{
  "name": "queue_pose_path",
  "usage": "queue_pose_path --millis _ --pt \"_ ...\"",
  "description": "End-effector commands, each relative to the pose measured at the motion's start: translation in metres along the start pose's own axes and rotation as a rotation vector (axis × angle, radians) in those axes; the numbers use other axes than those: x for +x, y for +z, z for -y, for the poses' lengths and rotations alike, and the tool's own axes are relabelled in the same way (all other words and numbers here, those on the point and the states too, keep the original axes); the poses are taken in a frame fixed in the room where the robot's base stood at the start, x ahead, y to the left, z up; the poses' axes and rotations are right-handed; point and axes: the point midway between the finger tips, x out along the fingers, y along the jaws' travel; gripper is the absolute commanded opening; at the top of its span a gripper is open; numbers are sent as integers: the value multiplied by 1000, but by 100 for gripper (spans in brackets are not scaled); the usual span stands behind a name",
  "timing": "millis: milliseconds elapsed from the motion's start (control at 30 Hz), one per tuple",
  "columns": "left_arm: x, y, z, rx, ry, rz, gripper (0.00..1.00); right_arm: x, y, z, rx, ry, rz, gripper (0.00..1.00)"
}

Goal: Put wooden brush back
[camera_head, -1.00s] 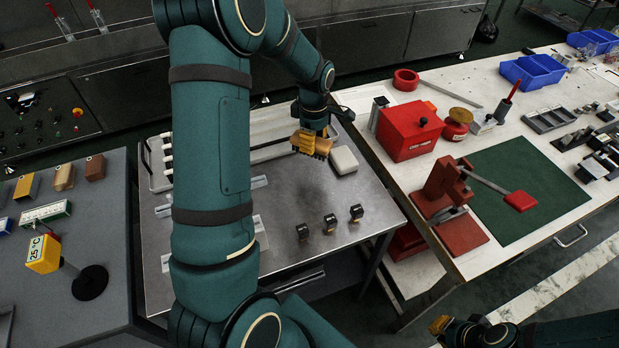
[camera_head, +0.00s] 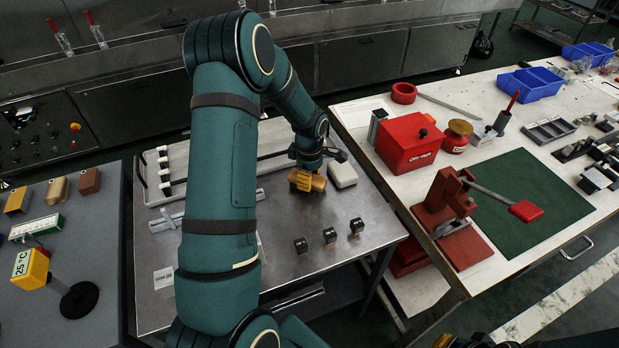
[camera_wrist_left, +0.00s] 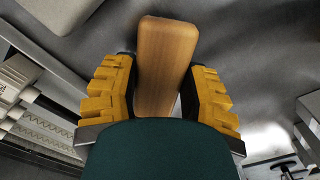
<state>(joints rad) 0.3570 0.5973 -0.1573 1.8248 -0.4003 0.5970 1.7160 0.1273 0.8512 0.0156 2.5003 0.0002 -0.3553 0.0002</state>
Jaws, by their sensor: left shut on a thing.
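The wooden brush (camera_wrist_left: 166,65) shows in the left wrist view as a smooth brown wooden bar with rounded ends. It sits between the two yellow fingers of my left gripper (camera_wrist_left: 160,97), which is shut on it. In the head view my left gripper (camera_head: 306,181) is low over the steel table (camera_head: 285,215), left of a white block (camera_head: 342,174). The brush is hard to tell from the fingers there, and I cannot tell whether it touches the table. My right gripper (camera_head: 445,341) is mostly cut off at the bottom edge.
Three small black pieces (camera_head: 329,235) stand on the steel table in front of the gripper. A rack tray (camera_head: 215,165) lies behind left. A red box (camera_head: 408,140) and a red lever press (camera_head: 447,205) stand on the right bench.

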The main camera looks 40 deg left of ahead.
Motion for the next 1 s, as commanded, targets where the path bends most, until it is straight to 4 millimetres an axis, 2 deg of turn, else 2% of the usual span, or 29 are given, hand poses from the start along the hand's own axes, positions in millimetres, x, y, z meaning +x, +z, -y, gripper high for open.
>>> queue_pose_path --millis 200,233,300,700,867,1000 --pt "3 0 0 0 0 0 7 2 0 -1 0 0 -1 0" --pt "3 0 0 -1 0 0 52 3 0 -1 0 0 -1 0" --pt "2 0 0 -1 0 0 73 2 0 -1 0 0 -1 0" --pt "-3 0 0 0 0 0 73 -2 0 1 0 0 0 0" --pt "-27 0 -1 0 4 -1 73 -7 0 2 0 0 3 0" --pt "-57 0 -1 0 4 0 73 -13 1 5 1 0 6 0"
